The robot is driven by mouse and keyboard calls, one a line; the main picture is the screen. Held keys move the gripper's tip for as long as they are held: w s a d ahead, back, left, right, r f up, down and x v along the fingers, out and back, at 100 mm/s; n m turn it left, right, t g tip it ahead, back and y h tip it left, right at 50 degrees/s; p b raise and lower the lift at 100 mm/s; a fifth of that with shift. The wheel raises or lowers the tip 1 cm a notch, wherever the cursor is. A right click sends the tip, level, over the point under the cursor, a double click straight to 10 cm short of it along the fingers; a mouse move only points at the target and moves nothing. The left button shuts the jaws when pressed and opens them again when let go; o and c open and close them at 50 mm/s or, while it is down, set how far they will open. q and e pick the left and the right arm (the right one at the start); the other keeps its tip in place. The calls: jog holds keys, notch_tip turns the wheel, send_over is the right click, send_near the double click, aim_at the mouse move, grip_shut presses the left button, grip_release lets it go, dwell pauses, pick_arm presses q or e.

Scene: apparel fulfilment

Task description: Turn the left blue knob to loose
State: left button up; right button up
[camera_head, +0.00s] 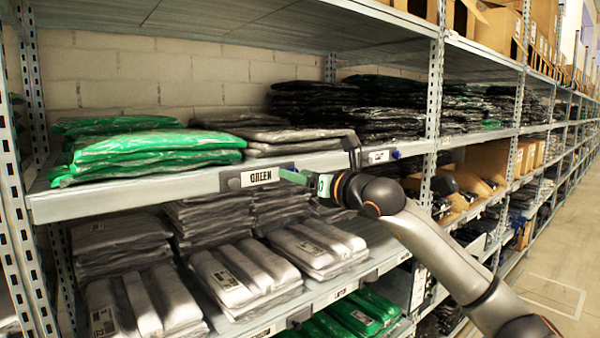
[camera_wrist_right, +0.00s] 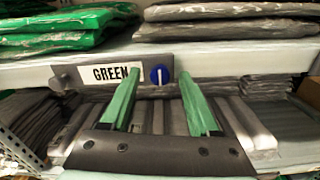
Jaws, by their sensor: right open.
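The left blue knob (camera_wrist_right: 160,75) is round with an upright white mark, at the right end of the dark plate carrying the GREEN label (camera_wrist_right: 104,74). In the head view that label (camera_head: 260,177) is on the shelf's front edge, and the knob is mostly hidden by my gripper. My right gripper (camera_head: 295,177) has green fingers and is open and empty in front of the knob. In the wrist view the knob appears between the two fingertips, with a gap on each side; I cannot tell the depth between them. My left gripper is not in view.
Green bagged garments (camera_head: 150,147) and grey ones lie on the shelf above. Grey packs (camera_head: 243,277) fill the shelf below. A second blue knob (camera_head: 395,154) is farther right, beyond my right arm. The aisle floor (camera_head: 560,265) is clear at the right.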

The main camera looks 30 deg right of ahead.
grip_shut()
dwell(0.4)
dwell(0.4)
jog(key=n+b, duration=0.2)
jog(key=n, duration=1.5)
jog(key=shift+n+b, duration=0.3)
jog(key=shift+n, duration=0.1)
dwell(0.4)
